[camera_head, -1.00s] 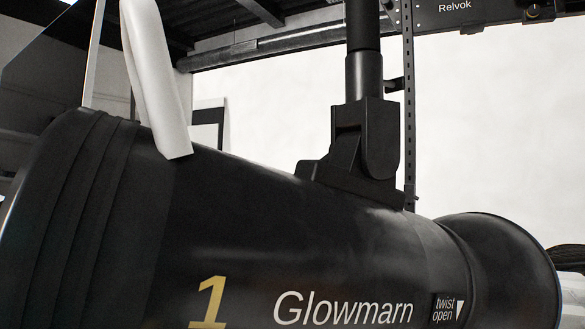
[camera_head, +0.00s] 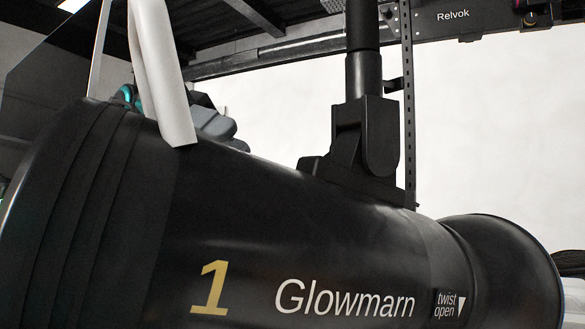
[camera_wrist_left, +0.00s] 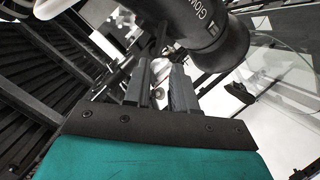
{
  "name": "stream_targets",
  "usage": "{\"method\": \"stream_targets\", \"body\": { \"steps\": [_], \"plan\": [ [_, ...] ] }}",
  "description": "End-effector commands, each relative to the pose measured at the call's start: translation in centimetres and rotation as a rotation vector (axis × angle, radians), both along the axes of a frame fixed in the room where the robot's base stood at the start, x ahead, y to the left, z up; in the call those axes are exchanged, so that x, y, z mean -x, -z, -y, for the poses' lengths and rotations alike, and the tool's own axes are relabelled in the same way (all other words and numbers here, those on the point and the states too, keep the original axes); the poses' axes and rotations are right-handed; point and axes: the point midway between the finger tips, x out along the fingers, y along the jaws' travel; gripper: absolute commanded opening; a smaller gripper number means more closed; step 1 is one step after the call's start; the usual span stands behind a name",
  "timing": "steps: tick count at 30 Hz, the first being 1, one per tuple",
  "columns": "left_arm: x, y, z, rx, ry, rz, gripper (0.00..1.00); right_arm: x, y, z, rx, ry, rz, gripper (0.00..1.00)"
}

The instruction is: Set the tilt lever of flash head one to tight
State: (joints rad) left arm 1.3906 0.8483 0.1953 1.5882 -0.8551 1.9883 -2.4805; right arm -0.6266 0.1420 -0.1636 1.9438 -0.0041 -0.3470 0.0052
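Flash head one (camera_head: 330,250) is a large black cylinder with a gold "1" and "Glowmarn" lettering, filling the lower head view. It hangs from a black tilt bracket (camera_head: 365,140) on a vertical pole. I cannot make out the tilt lever or its setting in the head view. My left gripper (camera_head: 225,128) shows partly behind the flash head, left of the bracket; the body hides the rest. In the left wrist view, my left gripper (camera_wrist_left: 160,66) has its two grey fingers apart, with a flash head (camera_wrist_left: 215,40) just beyond them. My right gripper is in neither view.
A perforated upright (camera_head: 408,100) is right of the pole, and a black "Relvok" rail (camera_head: 460,18) runs overhead. A bright pale backdrop (camera_head: 490,130) lies behind.

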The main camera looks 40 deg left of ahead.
Motion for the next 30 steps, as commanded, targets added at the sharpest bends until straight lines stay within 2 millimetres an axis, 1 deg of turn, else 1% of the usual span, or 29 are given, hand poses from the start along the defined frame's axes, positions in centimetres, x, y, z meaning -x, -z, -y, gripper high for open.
{"method": "stream_targets", "body": {
  "steps": [1,6,9,13,18,27,30],
  "plan": [
    [-0.2,0.6,1.2,-0.004,0.002,-0.003,0.26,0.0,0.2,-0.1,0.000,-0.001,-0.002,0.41],
    [-0.6,1.7,4.7,-0.003,0.003,-0.003,0.26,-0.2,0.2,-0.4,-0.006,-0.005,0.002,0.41],
    [-0.9,2.2,6.5,-0.003,0.002,-0.004,0.26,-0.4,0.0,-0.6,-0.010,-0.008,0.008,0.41],
    [-1.1,2.6,8.2,0.000,0.001,-0.005,0.26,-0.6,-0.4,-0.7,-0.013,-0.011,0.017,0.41],
    [-1.2,3.0,9.3,0.001,0.001,-0.005,0.26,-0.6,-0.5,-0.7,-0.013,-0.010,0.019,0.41],
    [-1.3,3.0,9.5,0.001,0.001,-0.005,0.26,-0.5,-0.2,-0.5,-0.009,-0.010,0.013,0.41],
    [-1.3,3.0,9.5,0.001,0.001,-0.005,0.16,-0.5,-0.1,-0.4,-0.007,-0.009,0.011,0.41]
  ]
}}
